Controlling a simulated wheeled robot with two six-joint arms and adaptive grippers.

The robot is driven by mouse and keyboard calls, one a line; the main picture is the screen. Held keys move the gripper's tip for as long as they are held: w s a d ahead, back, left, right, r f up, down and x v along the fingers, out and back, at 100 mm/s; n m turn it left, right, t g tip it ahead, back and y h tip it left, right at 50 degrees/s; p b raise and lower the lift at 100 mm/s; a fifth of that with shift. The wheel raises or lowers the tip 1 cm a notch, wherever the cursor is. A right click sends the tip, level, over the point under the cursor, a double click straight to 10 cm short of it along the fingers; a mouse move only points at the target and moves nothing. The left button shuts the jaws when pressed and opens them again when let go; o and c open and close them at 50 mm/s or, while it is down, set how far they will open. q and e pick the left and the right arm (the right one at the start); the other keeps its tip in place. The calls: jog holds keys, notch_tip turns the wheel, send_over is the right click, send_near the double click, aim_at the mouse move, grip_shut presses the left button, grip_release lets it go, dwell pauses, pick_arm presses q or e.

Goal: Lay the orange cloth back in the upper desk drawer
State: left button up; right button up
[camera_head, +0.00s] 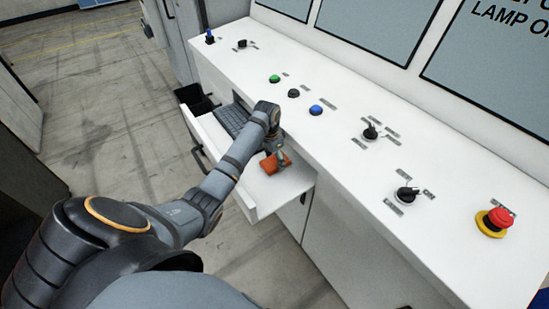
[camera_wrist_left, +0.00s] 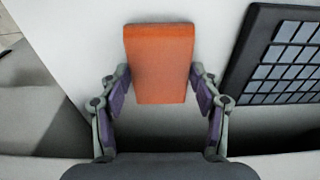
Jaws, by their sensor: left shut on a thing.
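The orange cloth (camera_head: 270,164) is a small folded block over the white floor of the open upper desk drawer (camera_head: 290,190). My left gripper (camera_head: 281,158) reaches down into the drawer and is shut on the cloth. In the left wrist view the cloth (camera_wrist_left: 160,62) sits between the two fingers (camera_wrist_left: 160,88), with much of it beyond the fingertips. Whether the cloth touches the drawer floor is hard to tell. My right gripper is in neither view.
A dark keyboard (camera_head: 232,118) lies in the drawer beside the cloth; it also shows in the left wrist view (camera_wrist_left: 285,60). The white console top (camera_head: 345,150) with buttons and knobs overhangs the drawer's back. A black bin (camera_head: 196,100) stands beyond the drawer.

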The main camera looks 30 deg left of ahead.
aim_at(272, 162)
pick_arm(q)
jog(key=o, duration=1)
jog(key=r, duration=0.4)
jog(key=s+r, duration=0.1)
jog(key=r, duration=0.7)
jog(key=shift+s+a, duration=0.2)
jog(key=shift+a, duration=0.05)
jog(key=shift+f, duration=0.1)
